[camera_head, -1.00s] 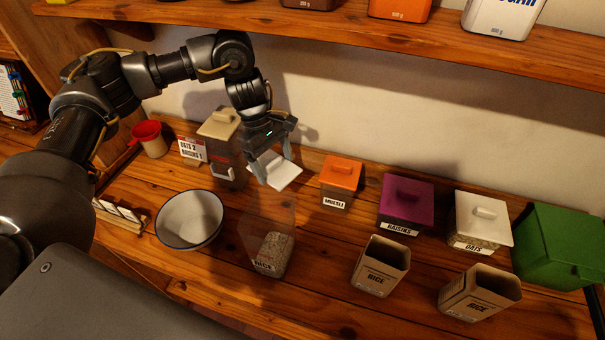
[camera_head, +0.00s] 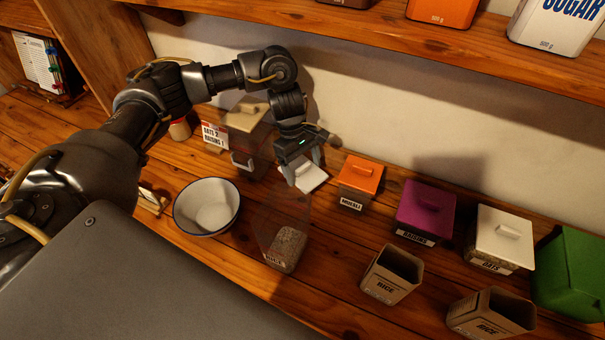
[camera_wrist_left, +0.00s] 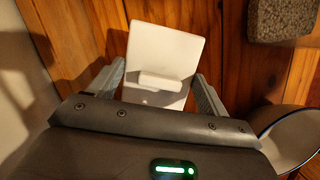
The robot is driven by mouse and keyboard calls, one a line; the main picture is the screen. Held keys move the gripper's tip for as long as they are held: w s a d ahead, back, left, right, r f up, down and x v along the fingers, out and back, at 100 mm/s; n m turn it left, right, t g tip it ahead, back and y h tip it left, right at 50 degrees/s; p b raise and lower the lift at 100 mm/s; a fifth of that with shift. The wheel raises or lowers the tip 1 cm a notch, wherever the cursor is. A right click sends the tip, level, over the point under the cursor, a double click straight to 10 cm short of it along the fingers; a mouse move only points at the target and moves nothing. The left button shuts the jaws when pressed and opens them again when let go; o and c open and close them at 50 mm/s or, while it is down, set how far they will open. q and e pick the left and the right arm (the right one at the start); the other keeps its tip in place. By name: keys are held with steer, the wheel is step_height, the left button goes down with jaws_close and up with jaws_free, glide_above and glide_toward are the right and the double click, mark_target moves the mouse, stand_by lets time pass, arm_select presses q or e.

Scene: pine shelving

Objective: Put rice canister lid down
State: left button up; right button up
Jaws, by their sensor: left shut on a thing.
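The rice canister lid (camera_head: 312,180) is a white square plate with a bar handle. It is behind the rice canister and left of the muesli canister. My left gripper (camera_head: 303,178) is shut on it, pointing down. In the left wrist view the lid (camera_wrist_left: 165,52) shows between the two fingers (camera_wrist_left: 155,90). I cannot tell whether the lid touches the board. The rice canister (camera_head: 286,247) is clear, open on top and partly filled with grain; its contents also show in the left wrist view (camera_wrist_left: 283,20). My right gripper is not in view.
The orange-lidded muesli canister (camera_head: 359,183) is close right of the lid; purple-lidded raisins (camera_head: 425,212) and white-lidded oats (camera_head: 500,240) follow. A beige-lidded canister (camera_head: 248,115) stands left. A white bowl (camera_head: 207,206) and two open rice boxes (camera_head: 391,274) (camera_head: 490,314) are in front.

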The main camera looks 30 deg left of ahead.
mark_target(303, 174)
arm_select(q)
steer(key=x, duration=0.2)
steer(key=shift+w+a+f, duration=0.1)
steer(key=shift+a+f, duration=0.1)
steer(key=shift+f, duration=0.25)
steer(key=shift+w+a+f, duration=0.1)
steer(key=shift+f, duration=0.4)
steer(key=shift+f, duration=0.15)
steer(key=o, duration=1)
steer(key=shift+c, duration=0.2)
